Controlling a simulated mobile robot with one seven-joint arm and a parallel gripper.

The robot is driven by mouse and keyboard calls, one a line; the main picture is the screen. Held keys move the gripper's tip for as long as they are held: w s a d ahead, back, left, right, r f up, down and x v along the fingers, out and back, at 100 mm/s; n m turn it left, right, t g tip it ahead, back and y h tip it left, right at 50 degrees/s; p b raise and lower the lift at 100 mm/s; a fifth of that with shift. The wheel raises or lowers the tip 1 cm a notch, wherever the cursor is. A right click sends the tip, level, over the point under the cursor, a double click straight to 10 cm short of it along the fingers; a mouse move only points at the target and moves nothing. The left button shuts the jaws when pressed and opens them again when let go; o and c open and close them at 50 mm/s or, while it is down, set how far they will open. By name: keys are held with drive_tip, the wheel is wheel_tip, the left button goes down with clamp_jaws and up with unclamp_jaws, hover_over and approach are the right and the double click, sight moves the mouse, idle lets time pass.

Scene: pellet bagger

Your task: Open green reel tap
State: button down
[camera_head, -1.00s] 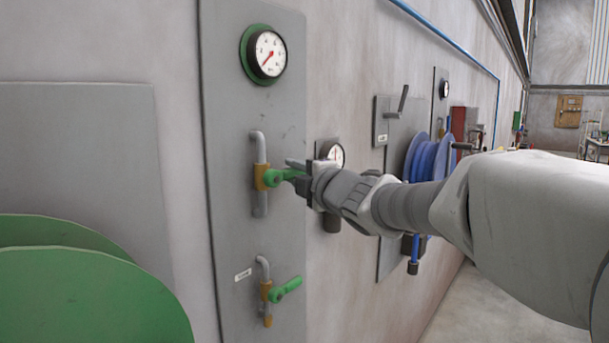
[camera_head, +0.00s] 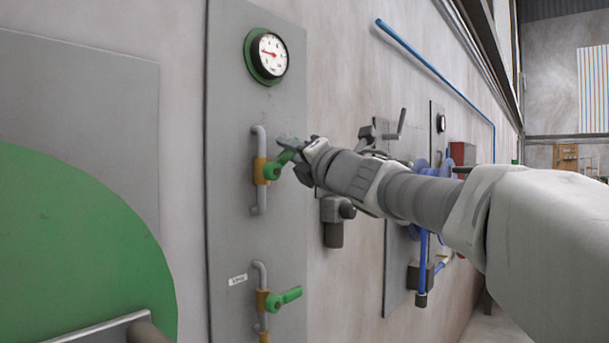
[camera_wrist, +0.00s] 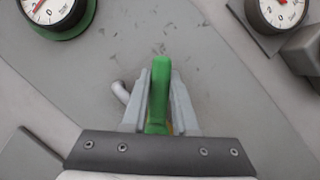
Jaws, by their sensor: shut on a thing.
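The upper tap on the grey wall panel has a brass body (camera_head: 260,171) on a grey pipe and a green lever (camera_head: 279,166). The lever points up and to the right in the head view. My gripper (camera_head: 290,147) is shut on this lever; in the wrist view the green lever (camera_wrist: 158,95) stands between my two fingers (camera_wrist: 159,100). A second tap with a green lever (camera_head: 286,297) sits lower on the panel, apart from my gripper. A green-rimmed gauge (camera_head: 267,56) is above, its needle pointing left.
A large green reel (camera_head: 75,240) stands at the lower left. A blue reel (camera_head: 420,170) and a grey fitting (camera_head: 335,220) are on the wall to the right, partly behind my arm. A blue pipe (camera_head: 430,60) runs high along the wall.

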drive_tip(key=shift+s+a+r+n+y+b, duration=0.15)
drive_tip(key=shift+n+y+b, duration=0.35)
drive_tip(key=shift+n, duration=0.3)
drive_tip(key=shift+r, duration=0.1)
drive_tip(key=c, duration=0.7)
unclamp_jaws()
drive_tip(key=b+v, duration=0.1)
drive_tip(key=v, duration=1.6)
drive_tip(key=shift+s, duration=0.3)
